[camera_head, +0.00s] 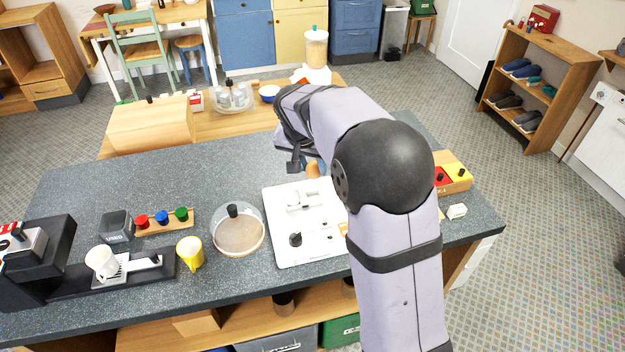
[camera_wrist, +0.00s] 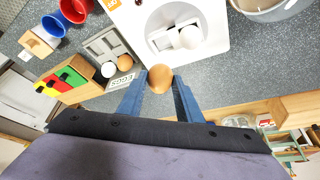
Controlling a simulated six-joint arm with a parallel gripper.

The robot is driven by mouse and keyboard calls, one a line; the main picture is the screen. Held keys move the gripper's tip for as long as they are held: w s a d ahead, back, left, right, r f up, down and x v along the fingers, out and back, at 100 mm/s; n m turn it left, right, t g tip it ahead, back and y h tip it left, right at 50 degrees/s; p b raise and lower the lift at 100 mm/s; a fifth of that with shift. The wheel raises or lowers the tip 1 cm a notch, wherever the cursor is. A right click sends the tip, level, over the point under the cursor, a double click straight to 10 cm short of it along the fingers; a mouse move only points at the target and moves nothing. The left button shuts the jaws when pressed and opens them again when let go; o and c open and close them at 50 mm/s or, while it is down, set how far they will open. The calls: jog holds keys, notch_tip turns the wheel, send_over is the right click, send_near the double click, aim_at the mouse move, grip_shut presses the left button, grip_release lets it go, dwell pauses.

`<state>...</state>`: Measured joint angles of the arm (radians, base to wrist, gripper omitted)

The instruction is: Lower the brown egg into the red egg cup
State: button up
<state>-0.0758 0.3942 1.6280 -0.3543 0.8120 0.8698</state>
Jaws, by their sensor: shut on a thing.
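The brown egg (camera_wrist: 160,77) is between the fingertips of my gripper (camera_wrist: 159,84), which is shut on it. The red egg cup (camera_wrist: 76,10) is at the upper left of the wrist view, cut by the frame edge, well apart from the egg. A blue cup (camera_wrist: 52,26) stands beside it. My arm hides both cups in the head view.
A grey carton marked EGGS (camera_wrist: 120,78) holds a white and a brown egg, left of my gripper in the wrist view. A red, green and yellow box (camera_wrist: 62,80) lies farther left. A white tray (camera_head: 280,250) with objects is on the counter, next to a clear-lidded dish (camera_head: 238,235).

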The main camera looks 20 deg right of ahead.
jog(key=shift+r, duration=0.85)
jog(key=shift+s+d+r, duration=0.2)
jog(key=shift+s+d, duration=0.1)
jog(key=s+d+f+b, duration=0.5)
jog(key=s+d+b, duration=0.3)
jog(key=s+d, duration=0.3)
jog(key=shift+s+d, duration=0.25)
jog(key=shift+s, duration=1.05)
jog(key=shift+w+d, duration=0.25)
jog(key=shift+w, duration=0.1)
jog(key=shift+f, duration=0.2)
jog(key=shift+f+b, duration=1.15)
jog(key=shift+f, duration=0.15)
jog(key=shift+f+b, duration=1.45)
jog(key=shift+f, duration=0.35)
